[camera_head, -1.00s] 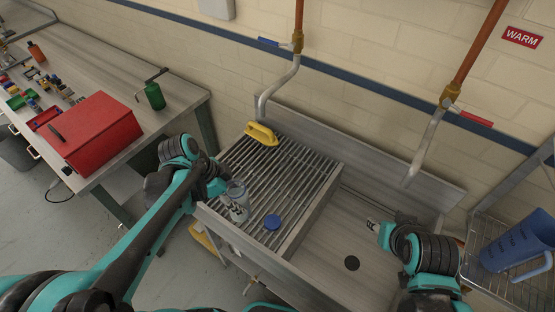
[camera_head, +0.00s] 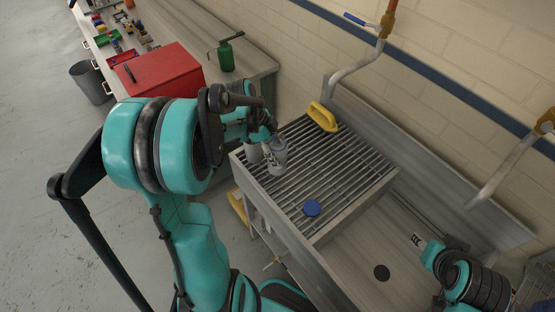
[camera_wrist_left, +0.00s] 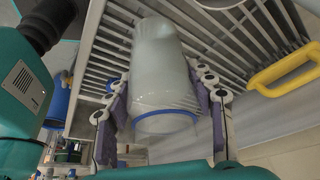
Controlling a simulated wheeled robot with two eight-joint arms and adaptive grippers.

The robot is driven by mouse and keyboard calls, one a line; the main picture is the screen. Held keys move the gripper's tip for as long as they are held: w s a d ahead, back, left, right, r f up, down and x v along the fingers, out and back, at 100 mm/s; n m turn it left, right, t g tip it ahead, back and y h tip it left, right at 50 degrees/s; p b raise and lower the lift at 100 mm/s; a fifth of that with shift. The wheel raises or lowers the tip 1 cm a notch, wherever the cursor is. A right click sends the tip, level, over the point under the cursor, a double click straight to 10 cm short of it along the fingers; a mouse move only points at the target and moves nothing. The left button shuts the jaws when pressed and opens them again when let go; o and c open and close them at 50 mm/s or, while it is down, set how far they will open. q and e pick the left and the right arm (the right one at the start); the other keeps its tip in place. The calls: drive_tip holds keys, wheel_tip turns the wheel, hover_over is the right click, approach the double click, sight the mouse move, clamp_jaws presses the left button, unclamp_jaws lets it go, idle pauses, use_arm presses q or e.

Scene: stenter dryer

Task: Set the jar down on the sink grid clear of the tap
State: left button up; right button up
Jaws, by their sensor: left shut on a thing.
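The clear jar (camera_head: 277,158) is held in my left gripper (camera_head: 265,148) over the left part of the slatted sink grid (camera_head: 342,178). In the left wrist view, the translucent jar (camera_wrist_left: 156,62) lies between both fingers (camera_wrist_left: 162,95), with a blue ring at its near end. I cannot tell whether its far end touches the bars. The tap (camera_head: 352,68), a bent grey pipe with a blue lever, is behind the grid, with the jar apart from its spout. My right gripper (camera_head: 419,241) is over the lower basin at right; its fingers are too small to judge.
A yellow-handled item (camera_head: 322,116) sits at the back, near the tap. A second pipe (camera_head: 503,168) hangs at right. The grid's middle is clear. A red toolbox (camera_head: 158,77) stands on the left bench.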

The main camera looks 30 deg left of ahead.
use_arm(q)
wheel_tip(320, 180, down, 3)
drive_tip(key=shift+f+b, duration=0.2)
drive_tip(key=shift+b, duration=0.35)
drive_tip(key=shift+r, duration=0.1)
drive_tip(key=o, duration=1.6)
